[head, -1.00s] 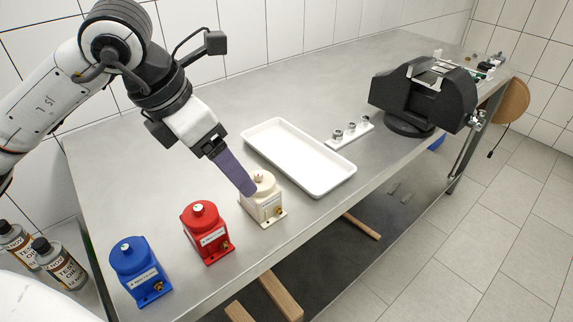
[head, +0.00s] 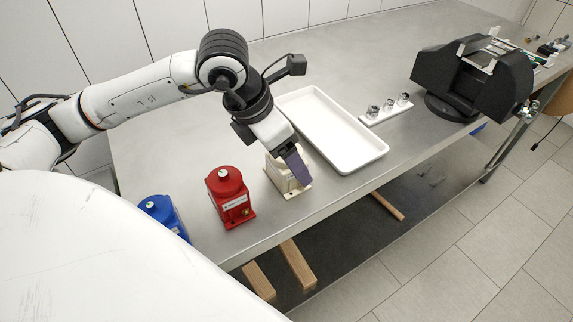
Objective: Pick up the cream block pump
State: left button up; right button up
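The cream block pump (head: 274,175) stands upright on the metal table near its front edge, between the red pump and the white tray. My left gripper (head: 300,172) reaches down over it from above, and its purple finger covers the pump's top and right side. I cannot tell from this angle whether the fingers are apart or closed, or whether they touch the pump. My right gripper is not in view.
A red pump (head: 228,194) and a blue pump (head: 160,212) stand to the left. The white tray (head: 352,160) lies behind to the right, with a white holder of metal fittings (head: 396,112) beyond. A black machine (head: 462,78) stands at the right.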

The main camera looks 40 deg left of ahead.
pick_arm(q)
jog(key=shift+c, duration=0.6)
jog(key=c, duration=1.4)
jog(key=shift+w, duration=0.1)
jog(key=shift+c, duration=0.9)
